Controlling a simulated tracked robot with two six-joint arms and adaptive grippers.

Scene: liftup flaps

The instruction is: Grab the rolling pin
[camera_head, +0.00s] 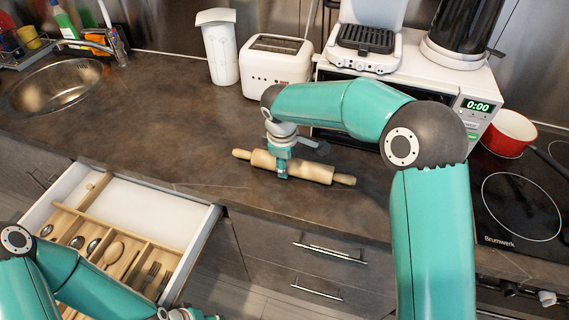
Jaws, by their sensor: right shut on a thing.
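A light wooden rolling pin (315,170) lies across the dark counter, in front of the white microwave. My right gripper (282,172) reaches down onto the pin's left part and is shut on it. The fingers hide a short stretch of the pin. The pin looks to be at counter height; I cannot tell whether it touches the counter. My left gripper (188,315) shows only in part at the bottom edge, over the front of the open drawer, and its fingers are cut off.
An open drawer (205,240) with cutlery juts out at the lower left. A sink (60,85), a toaster (275,62), a microwave (480,95) and a cooktop with a red pot (508,133) surround the counter. The counter left of the pin is clear.

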